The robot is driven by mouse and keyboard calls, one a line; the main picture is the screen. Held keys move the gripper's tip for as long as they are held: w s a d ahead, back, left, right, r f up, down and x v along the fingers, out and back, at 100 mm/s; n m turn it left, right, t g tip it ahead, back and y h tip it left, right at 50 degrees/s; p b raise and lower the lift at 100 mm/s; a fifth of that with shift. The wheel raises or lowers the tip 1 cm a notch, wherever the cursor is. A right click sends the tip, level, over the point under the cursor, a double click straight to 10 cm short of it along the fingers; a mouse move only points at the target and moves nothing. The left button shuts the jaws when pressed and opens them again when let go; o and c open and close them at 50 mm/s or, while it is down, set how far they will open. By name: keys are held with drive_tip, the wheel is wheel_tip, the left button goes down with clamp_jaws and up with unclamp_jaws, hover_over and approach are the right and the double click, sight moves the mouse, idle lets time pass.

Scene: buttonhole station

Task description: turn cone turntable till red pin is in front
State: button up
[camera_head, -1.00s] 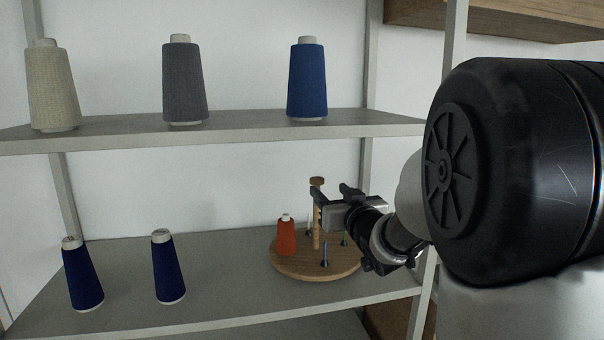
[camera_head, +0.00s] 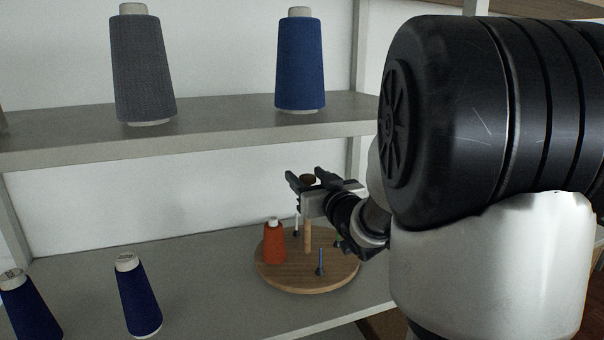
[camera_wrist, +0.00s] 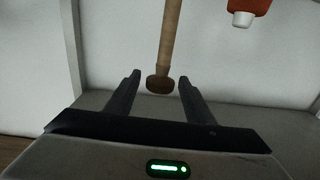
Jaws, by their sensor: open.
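The round wooden turntable (camera_head: 290,284) sits on the lower shelf with an upright post (camera_head: 308,236) at its centre, topped by a brown knob (camera_head: 308,179). An orange cone (camera_head: 274,243) stands at its left. A blue pin (camera_head: 320,262) is at the front; a pale pin (camera_head: 296,226) stands behind the cone. Another pin at the right is partly hidden by my gripper. I cannot make out a red pin. My gripper (camera_head: 304,177) is open at the top of the post. In the wrist view, the knob (camera_wrist: 158,84) lies between the open fingertips (camera_wrist: 159,77), with a gap each side.
Two dark blue cones (camera_head: 139,297) (camera_head: 30,308) stand left on the lower shelf (camera_head: 205,262). A grey cone (camera_head: 143,70) and a blue cone (camera_head: 300,62) stand on the upper shelf (camera_head: 220,126), above the turntable. A shelf upright rises behind.

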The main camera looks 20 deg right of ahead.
drive_tip(key=shift+c, duration=0.5)
clamp_jaws()
drive_tip(key=shift+d+r+n+y, duration=0.1)
drive_tip(key=shift+n+y, duration=0.5)
drive_tip(key=shift+y, duration=0.4)
drive_tip(key=shift+n+g+y+p, duration=0.3)
drive_tip(key=shift+n+y+p, duration=0.2)
drive_tip(key=shift+n+y, duration=0.5)
drive_tip(key=shift+n+g+y+p, duration=0.65)
drive_tip(key=shift+n+y, duration=0.2)
drive_tip(key=shift+y, duration=0.6)
drive_tip(key=shift+n+g+y+p, duration=0.65)
drive_tip(key=shift+n+y, duration=0.2)
drive_tip(key=shift+y, duration=0.6)
drive_tip(key=shift+n+g+y, duration=0.5)
drive_tip(key=shift+y, duration=0.1)
drive_tip(key=shift+o, duration=0.5)
unclamp_jaws()
